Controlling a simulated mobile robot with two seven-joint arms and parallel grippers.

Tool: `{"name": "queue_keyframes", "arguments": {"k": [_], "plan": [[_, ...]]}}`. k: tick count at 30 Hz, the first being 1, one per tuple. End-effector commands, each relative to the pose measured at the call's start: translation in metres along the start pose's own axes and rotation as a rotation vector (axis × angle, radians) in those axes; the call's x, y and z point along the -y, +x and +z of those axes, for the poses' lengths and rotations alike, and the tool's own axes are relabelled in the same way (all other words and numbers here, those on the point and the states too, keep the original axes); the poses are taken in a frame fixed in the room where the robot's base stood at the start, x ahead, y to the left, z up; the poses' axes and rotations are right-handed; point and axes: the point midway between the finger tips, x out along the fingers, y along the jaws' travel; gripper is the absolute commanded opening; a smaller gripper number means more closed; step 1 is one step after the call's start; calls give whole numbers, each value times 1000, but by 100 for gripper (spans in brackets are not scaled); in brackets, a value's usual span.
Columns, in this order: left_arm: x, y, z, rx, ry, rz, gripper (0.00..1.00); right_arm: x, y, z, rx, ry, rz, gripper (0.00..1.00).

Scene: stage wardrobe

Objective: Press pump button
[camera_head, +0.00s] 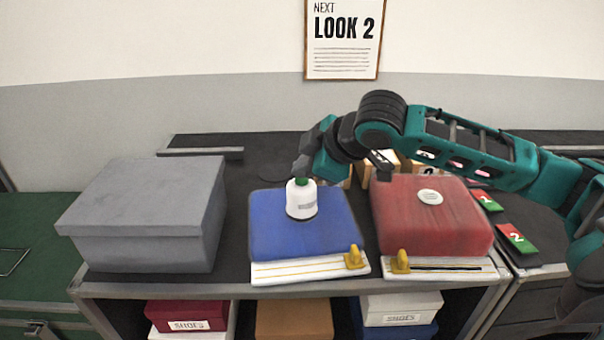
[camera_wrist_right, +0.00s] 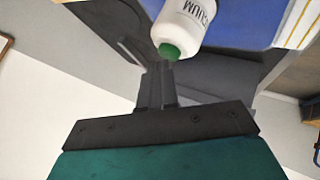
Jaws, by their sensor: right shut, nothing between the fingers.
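A white pump (camera_head: 301,202) with a green button (camera_head: 302,182) on top stands upright on the blue bag (camera_head: 270,235). The pump also shows in the right wrist view (camera_wrist_right: 186,22), with its green button (camera_wrist_right: 170,50) just off the fingertips. My right gripper (camera_wrist_right: 160,68) is shut and empty; its tips are close to the button, and I cannot tell whether they touch it. In the head view the right arm reaches in from the right, and its gripper (camera_head: 298,170) is at the pump's upper left, behind it. My left gripper is not in view.
A red bag (camera_head: 440,228) with a white round cap lies right of the blue one. A large grey box (camera_head: 150,215) stands at the left. White strips with yellow clips lie along the front edge. Shoe boxes (camera_head: 190,313) sit on the shelf below.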

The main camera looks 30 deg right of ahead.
Motion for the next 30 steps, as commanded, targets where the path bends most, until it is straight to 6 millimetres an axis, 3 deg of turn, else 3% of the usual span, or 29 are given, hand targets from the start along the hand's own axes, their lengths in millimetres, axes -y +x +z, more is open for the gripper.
{"name": "queue_keyframes", "arguments": {"k": [5,22,30], "plan": [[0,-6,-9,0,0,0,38,-3,-5,-4,0,1,-1,0],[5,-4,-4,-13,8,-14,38,-3,-4,-3,-1,0,0,0],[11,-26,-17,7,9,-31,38,-21,-28,-20,0,0,1,0]]}}
